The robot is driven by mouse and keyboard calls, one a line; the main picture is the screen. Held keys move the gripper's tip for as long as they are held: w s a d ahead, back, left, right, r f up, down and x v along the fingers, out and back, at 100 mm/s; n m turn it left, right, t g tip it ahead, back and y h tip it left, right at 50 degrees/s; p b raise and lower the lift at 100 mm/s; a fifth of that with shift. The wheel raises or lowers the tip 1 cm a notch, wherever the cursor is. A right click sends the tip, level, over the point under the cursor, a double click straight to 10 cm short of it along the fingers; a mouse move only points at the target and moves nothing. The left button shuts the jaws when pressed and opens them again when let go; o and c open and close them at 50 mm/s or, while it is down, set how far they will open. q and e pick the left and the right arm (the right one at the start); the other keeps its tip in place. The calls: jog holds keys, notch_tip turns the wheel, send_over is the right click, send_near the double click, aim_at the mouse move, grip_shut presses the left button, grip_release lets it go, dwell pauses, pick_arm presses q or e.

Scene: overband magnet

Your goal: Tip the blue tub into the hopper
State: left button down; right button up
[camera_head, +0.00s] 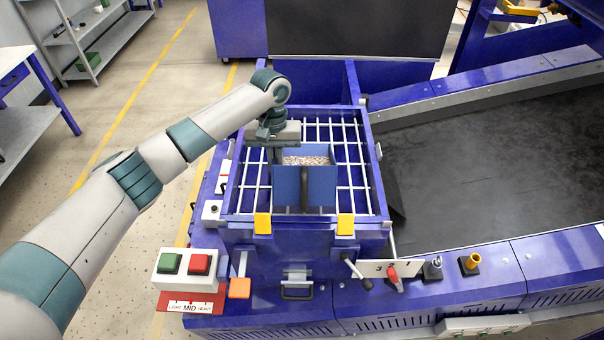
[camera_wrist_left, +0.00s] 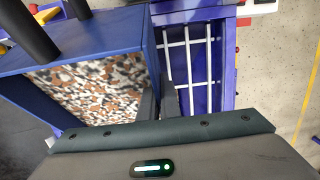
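The blue tub (camera_head: 321,187) is over the white-barred grid of the hopper (camera_head: 248,185), filled with mixed brown, white and dark bits. A dark upright bar shows at its near face. My left gripper (camera_head: 276,157) is at the tub's left wall. In the left wrist view the tub (camera_wrist_left: 95,52) looks upright, its contents still inside. The fingers (camera_wrist_left: 160,103) stand on either side of the tub's wall and appear closed on it. I cannot tell whether the tub touches the bars. My right gripper is not in view.
A wide dark conveyor belt (camera_head: 480,160) runs to the right of the hopper. A box with green and red buttons (camera_head: 185,264) and a red-handled switch (camera_head: 392,274) are at the front. Shelves (camera_head: 95,40) stand far left, with open floor between.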

pick_arm(q)
jog(key=shift+w+d+r+g+p, duration=0.1)
jog(key=shift+w+r+g+p, duration=0.15)
jog(key=shift+r+g+p, duration=0.4)
jog(key=shift+r, duration=0.5)
jog(key=shift+g, duration=0.25)
jog(key=shift+w+r, duration=0.1)
jog(key=shift+w+r+g, duration=0.15)
jog(key=shift+r+g, duration=0.2)
jog(key=shift+g, duration=0.05)
jog(key=shift+w+r+g+b, duration=0.2)
jog(key=shift+g+b, duration=0.1)
jog(key=shift+b, duration=0.15)
jog(key=shift+r, duration=0.3)
jog(key=shift+r, duration=0.1)
